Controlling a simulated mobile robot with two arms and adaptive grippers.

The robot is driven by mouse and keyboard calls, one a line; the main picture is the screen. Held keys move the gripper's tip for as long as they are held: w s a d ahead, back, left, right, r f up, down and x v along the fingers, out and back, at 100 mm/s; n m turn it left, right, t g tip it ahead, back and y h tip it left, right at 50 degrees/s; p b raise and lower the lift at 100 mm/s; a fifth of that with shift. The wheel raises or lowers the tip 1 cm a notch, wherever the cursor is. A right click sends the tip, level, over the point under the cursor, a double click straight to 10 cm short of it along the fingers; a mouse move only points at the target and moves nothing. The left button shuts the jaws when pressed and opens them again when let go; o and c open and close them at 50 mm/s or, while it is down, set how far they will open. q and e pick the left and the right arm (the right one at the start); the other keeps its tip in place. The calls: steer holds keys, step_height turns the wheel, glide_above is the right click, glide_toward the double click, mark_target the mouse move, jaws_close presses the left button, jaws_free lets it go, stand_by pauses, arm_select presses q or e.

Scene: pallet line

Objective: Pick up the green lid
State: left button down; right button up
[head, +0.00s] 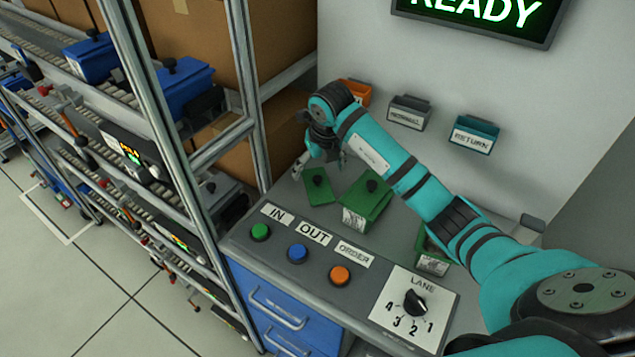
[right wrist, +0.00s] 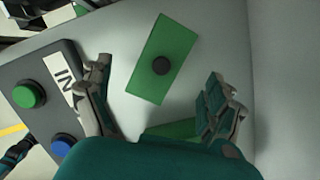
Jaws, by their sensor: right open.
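A flat green lid (head: 319,194) with a dark round knob lies on the grey console top near its back left. The lid (right wrist: 172,45) also shows in the right wrist view, ahead of the fingers. My right gripper (head: 320,163) is open and empty, just behind and above the lid in the head view. In the right wrist view the open fingers of my right gripper (right wrist: 158,72) spread to either side of the knob. A green box (head: 356,218) with a dark knob on top stands just right of the lid. My left gripper is not in view.
Green, blue and orange buttons (head: 340,275) and a lane dial (head: 415,303) line the console front. A further green bin (head: 433,264) sits partly behind my right arm. Metal shelving (head: 190,150) stands close on the left. Small wall bins (head: 474,135) hang behind.

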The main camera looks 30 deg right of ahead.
mark_target(317, 178)
steer(key=p+x, duration=0.2)
steer(key=x, duration=0.2)
steer(key=shift+s+f, duration=0.1)
steer(key=shift+f, duration=0.55)
steer(key=c, duration=1.1)
